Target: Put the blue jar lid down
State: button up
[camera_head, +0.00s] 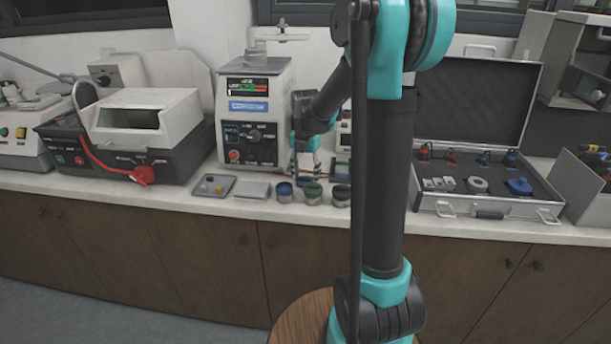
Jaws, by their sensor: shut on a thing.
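My gripper (305,175) points down just above the row of small jars on the counter in front of the press. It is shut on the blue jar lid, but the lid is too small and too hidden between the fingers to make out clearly. Below stand a jar with a blue top (284,189), a jar with a green top (312,192) and a jar with a dark top (341,195). I cannot tell whether the fingers or the lid touch any jar.
The mounting press (255,105) stands right behind the jars. A grey tray (213,185) and a pale flat block (253,190) lie left of them. An open case (480,205) with tools is at the right.

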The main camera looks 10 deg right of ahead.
aim_at(306, 177)
jog(key=shift+f, duration=0.15)
jog(key=o, duration=0.8)
jog(key=shift+c, duration=0.2)
notch_tip(306, 177, up, 12)
jog(key=shift+s, duration=0.1)
dwell(0.4)
